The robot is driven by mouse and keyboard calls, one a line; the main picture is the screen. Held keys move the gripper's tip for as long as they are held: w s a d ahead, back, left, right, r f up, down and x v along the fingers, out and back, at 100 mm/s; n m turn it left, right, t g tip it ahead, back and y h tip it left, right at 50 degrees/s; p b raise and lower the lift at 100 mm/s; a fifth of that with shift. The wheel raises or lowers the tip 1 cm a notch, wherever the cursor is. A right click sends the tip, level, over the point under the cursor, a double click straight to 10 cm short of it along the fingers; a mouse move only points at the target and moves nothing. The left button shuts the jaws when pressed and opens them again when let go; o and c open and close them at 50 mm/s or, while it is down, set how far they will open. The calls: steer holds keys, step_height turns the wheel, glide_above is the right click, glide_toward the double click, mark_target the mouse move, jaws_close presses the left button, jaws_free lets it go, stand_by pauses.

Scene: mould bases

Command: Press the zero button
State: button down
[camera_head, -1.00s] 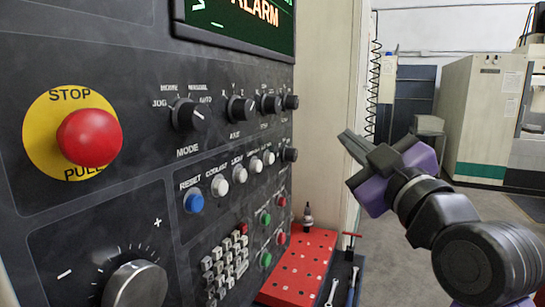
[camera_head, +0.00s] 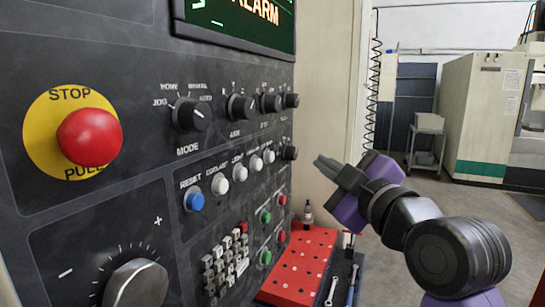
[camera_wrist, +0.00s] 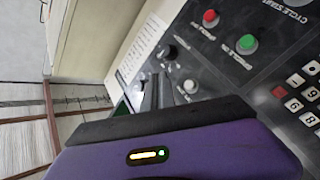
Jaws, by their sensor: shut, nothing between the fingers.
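The number keypad (camera_head: 226,262) sits low on the dark control panel (camera_head: 140,195), with small light keys and a red key at its top right. In the wrist view part of the keypad (camera_wrist: 308,108) shows at the right edge, with a few digits visible. I cannot make out which key is zero. My gripper (camera_head: 320,161) is shut and empty, in the air to the right of the panel and above the keypad's height. In the wrist view the gripper's fingers (camera_wrist: 157,90) point toward the panel, left of the keypad, apart from any key.
A red STOP button (camera_head: 90,138), knobs, a blue RESET button (camera_head: 194,199) and white buttons stick out from the panel. Green and red buttons stand right of the keypad. Below is a red holed block (camera_head: 300,268) with tools beside it.

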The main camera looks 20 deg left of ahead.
steer(key=a, duration=0.6)
steer(key=shift+w+a, duration=0.25)
steer(key=shift+a, duration=0.05)
steer(key=shift+a, duration=0.1)
stand_by(1.8)
steer(key=shift+a+p, duration=0.3)
steer(key=shift+a, duration=0.45)
stand_by(0.5)
steer(key=shift+d, duration=0.85)
steer(key=d, duration=0.5)
steer(key=shift+s, duration=0.2)
stand_by(0.3)
